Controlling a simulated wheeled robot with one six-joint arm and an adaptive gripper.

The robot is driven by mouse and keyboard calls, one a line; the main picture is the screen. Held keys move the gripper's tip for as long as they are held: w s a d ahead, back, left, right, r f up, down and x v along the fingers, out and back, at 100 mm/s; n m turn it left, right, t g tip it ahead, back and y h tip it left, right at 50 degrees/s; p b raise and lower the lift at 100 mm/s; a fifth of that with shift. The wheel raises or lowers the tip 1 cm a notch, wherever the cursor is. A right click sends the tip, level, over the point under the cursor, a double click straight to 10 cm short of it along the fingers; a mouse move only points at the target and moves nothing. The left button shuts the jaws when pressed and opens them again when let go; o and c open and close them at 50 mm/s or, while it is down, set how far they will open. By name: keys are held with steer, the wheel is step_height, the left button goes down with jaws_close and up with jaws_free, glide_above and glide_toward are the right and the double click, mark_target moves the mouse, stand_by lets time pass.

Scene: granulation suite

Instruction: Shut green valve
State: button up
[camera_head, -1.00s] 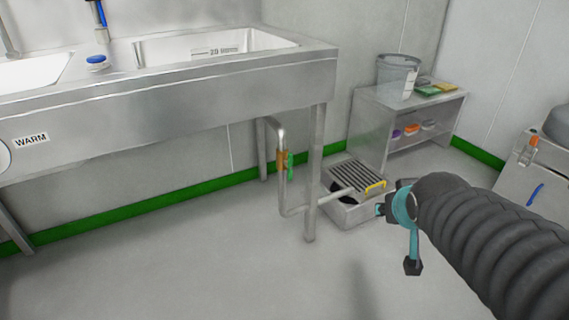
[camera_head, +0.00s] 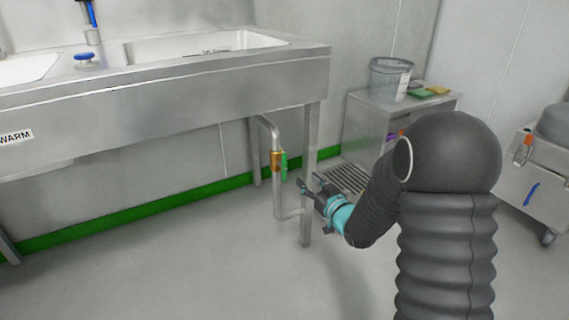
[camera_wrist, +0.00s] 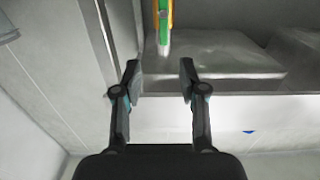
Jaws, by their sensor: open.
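The green valve handle (camera_head: 283,166) stands upright along a brass valve body (camera_head: 276,161) on the steel drain pipe (camera_head: 278,200) under the sink. In the wrist view the green handle (camera_wrist: 164,30) shows at the top, beyond and between my fingertips, with an orange-yellow part beside it. My gripper (camera_head: 308,187) is open and empty, just right of and slightly below the handle in the head view, apart from it. Its two fingers (camera_wrist: 159,82) are spread in the wrist view. The upper end of the handle is cut off there.
The steel sink (camera_head: 200,85) overhangs the valve, and its front leg (camera_head: 309,160) stands close to my gripper. A floor drain grate (camera_head: 345,178) lies behind my gripper. A low shelf unit (camera_head: 365,125) with a bucket (camera_head: 389,80) stands at the back. The floor on the left is clear.

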mark_target(285, 162)
steer(key=x, duration=1.4)
steer(key=shift+s+a+f, duration=0.1)
steer(key=shift+s+a, duration=0.05)
steer(key=shift+a, duration=0.2)
steer(key=shift+c, duration=0.3)
jaws_close()
